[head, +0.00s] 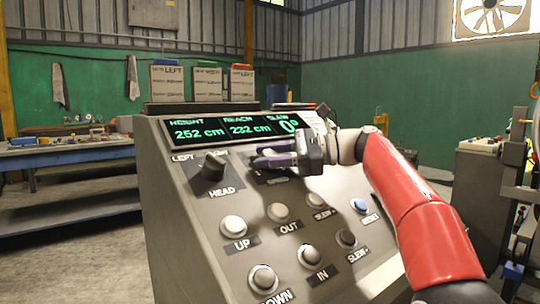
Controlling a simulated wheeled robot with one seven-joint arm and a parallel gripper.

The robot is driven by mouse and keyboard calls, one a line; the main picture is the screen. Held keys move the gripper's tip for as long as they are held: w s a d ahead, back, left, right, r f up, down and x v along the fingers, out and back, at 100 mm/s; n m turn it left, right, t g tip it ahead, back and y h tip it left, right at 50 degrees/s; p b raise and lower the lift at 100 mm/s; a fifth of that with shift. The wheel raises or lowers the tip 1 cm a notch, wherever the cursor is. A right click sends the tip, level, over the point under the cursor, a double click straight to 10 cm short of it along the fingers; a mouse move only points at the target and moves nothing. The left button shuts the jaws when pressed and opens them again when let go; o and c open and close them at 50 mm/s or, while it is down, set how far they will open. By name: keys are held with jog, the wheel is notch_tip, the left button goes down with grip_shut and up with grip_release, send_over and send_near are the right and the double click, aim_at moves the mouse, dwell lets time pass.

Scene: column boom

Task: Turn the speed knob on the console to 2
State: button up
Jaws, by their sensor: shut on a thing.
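The grey sloped console (165,190) stands in front of me. My gripper (262,157) reaches in from the right over its upper middle, just below the display. The gripper is shut on the speed knob, which the fingers hide almost wholly. The partly covered label below the fingers is hard to read. The knob's pointer and its number marks cannot be seen, so its setting cannot be told.
The display (230,128) reads height 252 cm, reach 222 cm, slew 0°. The black head knob (213,167) stands left of my gripper. Several push buttons, such as UP (233,226) and OUT (278,212), lie below. A workbench (65,150) stands far left.

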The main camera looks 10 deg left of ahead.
jog(key=shift+n+g+h, duration=0.3)
jog(key=shift+n+g, duration=0.1)
jog(key=shift+n, duration=0.1)
jog(key=o, duration=1)
jog(key=shift+d, duration=0.1)
jog(key=shift+v, duration=3.75)
jog(key=shift+c, duration=0.2)
